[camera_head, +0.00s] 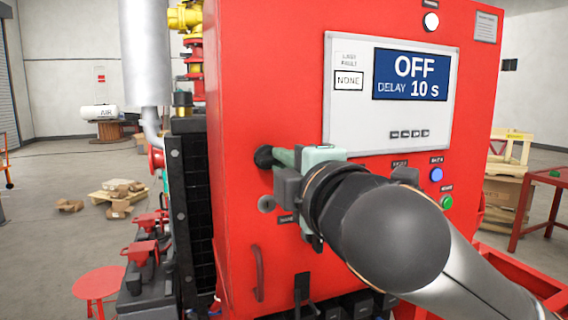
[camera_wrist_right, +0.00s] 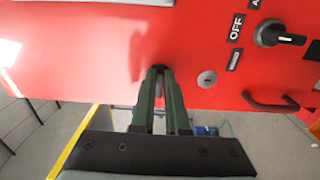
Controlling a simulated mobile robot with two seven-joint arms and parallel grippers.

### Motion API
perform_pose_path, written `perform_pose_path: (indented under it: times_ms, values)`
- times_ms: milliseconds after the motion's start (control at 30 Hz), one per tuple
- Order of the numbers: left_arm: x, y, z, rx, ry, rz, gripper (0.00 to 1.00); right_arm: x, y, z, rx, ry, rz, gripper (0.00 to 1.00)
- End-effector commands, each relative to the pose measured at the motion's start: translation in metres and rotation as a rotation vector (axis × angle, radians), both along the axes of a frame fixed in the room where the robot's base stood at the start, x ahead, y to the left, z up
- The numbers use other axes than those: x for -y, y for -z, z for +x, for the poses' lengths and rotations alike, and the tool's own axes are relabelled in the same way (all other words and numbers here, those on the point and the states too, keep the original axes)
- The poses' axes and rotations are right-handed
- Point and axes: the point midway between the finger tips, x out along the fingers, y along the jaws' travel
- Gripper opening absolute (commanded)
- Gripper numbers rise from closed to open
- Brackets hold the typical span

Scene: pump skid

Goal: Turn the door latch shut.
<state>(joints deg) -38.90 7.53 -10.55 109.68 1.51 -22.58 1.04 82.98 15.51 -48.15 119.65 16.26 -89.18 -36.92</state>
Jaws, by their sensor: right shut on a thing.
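The red cabinet door (camera_head: 235,80) faces me in the head view, and its red face also shows in the wrist view (camera_wrist_right: 90,50). The door latch (camera_head: 263,157) is a small dark round part near the door's left edge, mostly hidden by my gripper. My right gripper (camera_head: 276,157) reaches it from the right with green fingers. In the wrist view its fingertips (camera_wrist_right: 159,70) are close together against the door, shut on the latch. How the latch handle is turned is hidden. My left gripper is not in view.
A round keyhole (camera_head: 266,203) sits just below the latch. A dark red pull handle (camera_head: 257,272) is lower on the door. A display panel (camera_head: 341,120) reading OFF, DELAY 10 s is above my arm. A black rotary switch (camera_wrist_right: 280,36) shows in the wrist view.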

Motion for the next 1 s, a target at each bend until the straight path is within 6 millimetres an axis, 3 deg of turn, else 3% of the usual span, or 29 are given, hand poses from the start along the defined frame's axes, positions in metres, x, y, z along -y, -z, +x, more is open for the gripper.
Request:
perform_pose_path:
  times_ms: [167,200,467,767,1000]
  values:
    - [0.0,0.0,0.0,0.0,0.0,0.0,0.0,0.0,0.0,0.0,-0.001,0.001,0.003,0.0]
    - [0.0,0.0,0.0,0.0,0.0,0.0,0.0,0.0,0.0,0.0,-0.001,0.001,0.003,0.15]
    - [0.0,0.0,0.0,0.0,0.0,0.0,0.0,0.0,0.0,0.0,0.0,0.0,0.001,0.42]
    - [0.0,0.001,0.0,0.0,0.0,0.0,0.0,0.001,0.0,-0.003,0.001,-0.001,0.0,0.42]
    - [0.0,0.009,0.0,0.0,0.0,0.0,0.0,0.012,0.0,-0.041,0.005,-0.004,0.002,0.42]
